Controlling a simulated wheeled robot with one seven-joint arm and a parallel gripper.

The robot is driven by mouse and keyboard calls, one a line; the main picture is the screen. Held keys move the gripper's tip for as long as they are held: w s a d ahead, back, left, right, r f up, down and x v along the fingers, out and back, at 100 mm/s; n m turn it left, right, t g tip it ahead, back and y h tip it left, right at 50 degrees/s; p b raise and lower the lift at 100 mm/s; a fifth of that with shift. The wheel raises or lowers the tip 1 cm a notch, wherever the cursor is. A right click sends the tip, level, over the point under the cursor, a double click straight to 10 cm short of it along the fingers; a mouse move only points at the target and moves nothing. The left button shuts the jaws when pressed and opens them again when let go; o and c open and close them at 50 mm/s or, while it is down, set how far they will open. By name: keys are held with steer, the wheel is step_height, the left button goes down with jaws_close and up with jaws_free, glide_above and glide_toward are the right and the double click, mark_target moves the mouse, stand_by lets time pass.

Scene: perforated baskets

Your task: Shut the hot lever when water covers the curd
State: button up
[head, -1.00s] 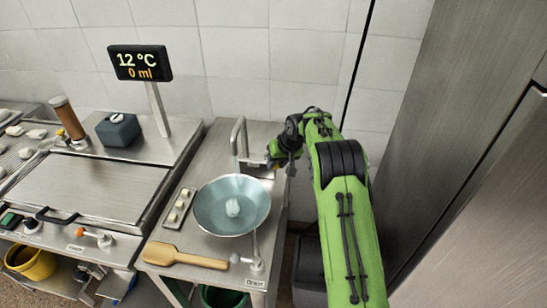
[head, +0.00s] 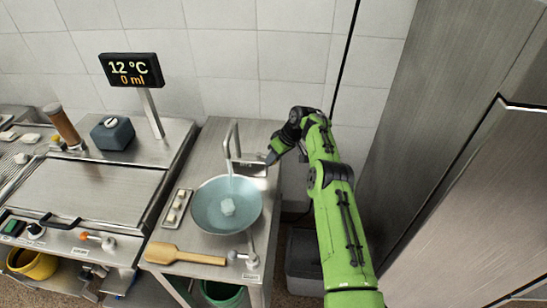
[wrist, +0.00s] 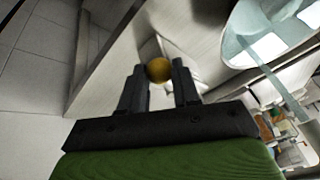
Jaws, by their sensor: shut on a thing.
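A pale blue bowl (head: 203,212) stands on the steel counter with a whitish curd lump (head: 228,207) at its middle. A thin stream of water (head: 231,184) falls from the tap (head: 234,140) into the bowl. I cannot tell how deep the water is around the curd. My gripper (head: 271,158) is at the tap's right side, behind the bowl. In the wrist view my gripper (wrist: 160,84) is shut on the round yellow-orange knob (wrist: 159,70) of the hot lever. The bowl also shows at the upper right there (wrist: 235,45).
A display (head: 131,70) reads 12 °C and 0 ml. A wooden paddle (head: 185,255) and a small tray of white pieces (head: 176,207) lie near the bowl. A drain valve (head: 243,258) is at the counter front, above a green bucket (head: 222,293). A steel cabinet stands right.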

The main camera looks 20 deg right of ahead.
stand_by(0.4)
steer(key=o, duration=1)
steer(key=shift+o, duration=0.2)
steer(key=p+v, duration=0.1)
steer(key=v, duration=1.4)
steer(key=shift+d+r+p, duration=0.2)
steer(key=shift+r+p, duration=0.15)
steer(key=shift+p, duration=0.05)
